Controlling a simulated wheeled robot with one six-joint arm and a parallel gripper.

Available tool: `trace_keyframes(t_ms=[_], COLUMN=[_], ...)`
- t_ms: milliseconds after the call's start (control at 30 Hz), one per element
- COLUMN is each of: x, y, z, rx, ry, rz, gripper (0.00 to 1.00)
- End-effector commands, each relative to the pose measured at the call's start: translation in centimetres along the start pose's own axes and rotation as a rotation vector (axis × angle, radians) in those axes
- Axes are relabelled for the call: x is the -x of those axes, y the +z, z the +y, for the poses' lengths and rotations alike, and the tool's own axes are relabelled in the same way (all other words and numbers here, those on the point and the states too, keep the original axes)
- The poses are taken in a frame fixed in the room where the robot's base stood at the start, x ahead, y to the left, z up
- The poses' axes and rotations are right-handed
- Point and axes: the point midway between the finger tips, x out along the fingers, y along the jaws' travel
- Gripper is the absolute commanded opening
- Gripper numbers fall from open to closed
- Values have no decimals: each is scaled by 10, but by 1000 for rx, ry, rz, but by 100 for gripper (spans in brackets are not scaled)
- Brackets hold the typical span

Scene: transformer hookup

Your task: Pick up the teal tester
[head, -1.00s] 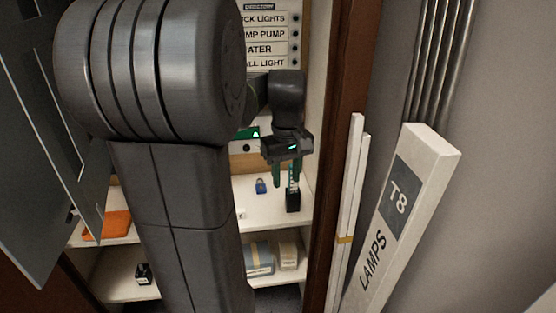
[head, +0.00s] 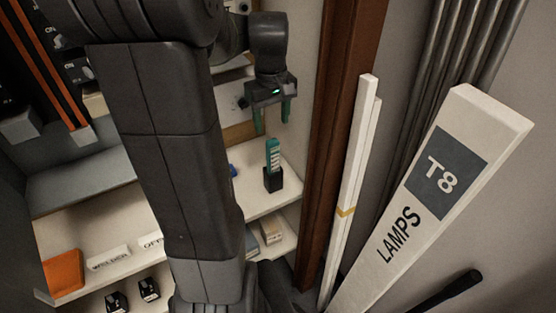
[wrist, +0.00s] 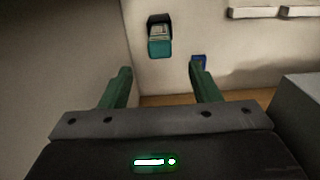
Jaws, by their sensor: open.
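The teal tester (head: 273,152) stands upright in a small black holder (head: 273,180) on a white shelf in the head view. In the wrist view the tester (wrist: 160,47) shows ahead of the fingers, with the dark holder behind it. My gripper (head: 271,121) has green fingers, spread apart with nothing between them. It hangs above the tester in the head view, apart from it. In the wrist view my gripper (wrist: 160,85) points toward the shelf, with the tester between and beyond the fingertips.
A brown post (head: 345,110) stands right of the shelf. White lengths (head: 352,190) and a T8 lamps box (head: 430,190) lean beyond it. An orange object (head: 64,272) sits lower left.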

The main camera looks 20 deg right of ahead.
Motion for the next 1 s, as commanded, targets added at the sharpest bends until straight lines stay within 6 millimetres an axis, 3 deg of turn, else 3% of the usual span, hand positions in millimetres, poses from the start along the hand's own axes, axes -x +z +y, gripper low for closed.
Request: trace_keyframes(t_ms=[133,467,700,1000], x=[-29,-58,-92,-98], y=[1,2,4,4], z=[0,0,1,1], rx=[0,0,0,0], ry=[-2,-1,-2,0], rz=[-4,-2,-3,1], gripper=[56,56,56,56])
